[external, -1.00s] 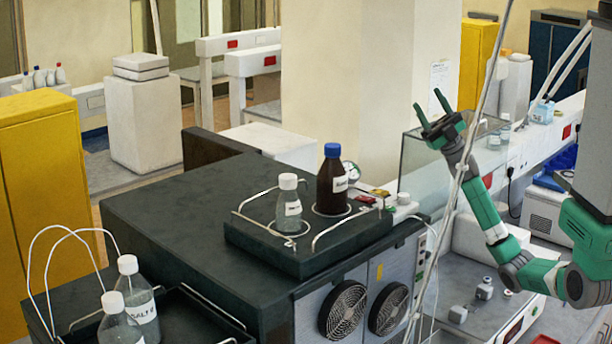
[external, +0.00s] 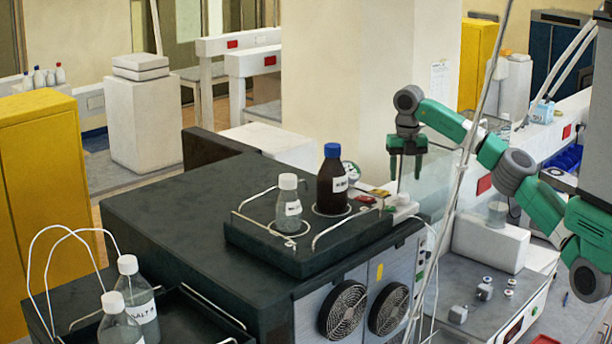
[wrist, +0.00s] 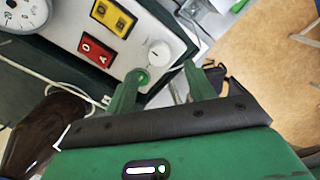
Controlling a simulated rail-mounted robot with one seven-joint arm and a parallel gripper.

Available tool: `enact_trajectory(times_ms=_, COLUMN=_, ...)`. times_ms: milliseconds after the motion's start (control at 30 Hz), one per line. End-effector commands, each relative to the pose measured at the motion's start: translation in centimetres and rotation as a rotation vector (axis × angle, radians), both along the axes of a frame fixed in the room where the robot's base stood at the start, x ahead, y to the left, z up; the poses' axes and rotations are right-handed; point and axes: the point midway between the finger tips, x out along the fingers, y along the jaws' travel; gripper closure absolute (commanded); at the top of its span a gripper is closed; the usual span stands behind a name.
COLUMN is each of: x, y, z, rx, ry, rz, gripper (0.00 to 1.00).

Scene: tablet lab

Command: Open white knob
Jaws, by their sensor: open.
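The white knob (wrist: 158,53) is round and sits on a pale control panel, beside a yellow and a red switch. It also shows in the external view (external: 404,198), at the right edge of the dark cabinet top. My gripper (external: 405,177) points down just above the knob in the external view. In the wrist view my gripper (wrist: 162,69) has its green fingers apart with nothing between them. The knob lies just beyond the fingertips, roughly between their lines, and appears apart from them.
A brown bottle with a blue cap (external: 332,180) and a clear bottle with a white cap (external: 289,205) stand left of the knob. A round gauge (wrist: 22,14) is near the panel. A slanted pole (external: 463,165) crosses in front of my arm.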

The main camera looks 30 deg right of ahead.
Motion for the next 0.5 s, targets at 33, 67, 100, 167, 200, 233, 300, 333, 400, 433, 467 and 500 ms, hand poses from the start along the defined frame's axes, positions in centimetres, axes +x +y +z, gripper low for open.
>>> enact_trajectory(times_ms=33, x=0.0, y=-0.2, z=-1.0, rx=-0.001, ry=0.003, rz=0.003, gripper=0.46)
enact_trajectory(times_ms=67, x=0.0, y=-0.2, z=-1.5, rx=0.000, ry=0.002, rz=0.002, gripper=0.46)
enact_trajectory(times_ms=100, x=0.0, y=-0.1, z=-2.4, rx=0.000, ry=0.003, rz=0.003, gripper=0.46)
enact_trajectory(times_ms=167, x=0.0, y=-0.1, z=-3.5, rx=0.000, ry=0.002, rz=0.004, gripper=0.46)
enact_trajectory(times_ms=200, x=-0.1, y=-0.1, z=-4.2, rx=0.002, ry=0.003, rz=0.003, gripper=0.46)
enact_trajectory(times_ms=233, x=-0.1, y=0.0, z=-4.6, rx=0.002, ry=0.003, rz=0.004, gripper=0.46)
enact_trajectory(times_ms=300, x=0.0, y=0.0, z=-5.5, rx=0.003, ry=0.001, rz=0.004, gripper=0.46)
enact_trajectory(times_ms=333, x=0.0, y=0.0, z=-5.8, rx=0.003, ry=0.002, rz=0.003, gripper=0.46)
enact_trajectory(times_ms=400, x=-0.1, y=0.0, z=-6.3, rx=0.003, ry=0.002, rz=0.004, gripper=0.46)
enact_trajectory(times_ms=433, x=-0.1, y=0.1, z=-6.4, rx=0.004, ry=0.002, rz=0.004, gripper=0.46)
enact_trajectory(times_ms=467, x=-0.1, y=0.1, z=-6.5, rx=0.003, ry=0.001, rz=0.004, gripper=0.46)
enact_trajectory(times_ms=500, x=-0.1, y=0.1, z=-6.5, rx=0.004, ry=0.001, rz=0.004, gripper=0.46)
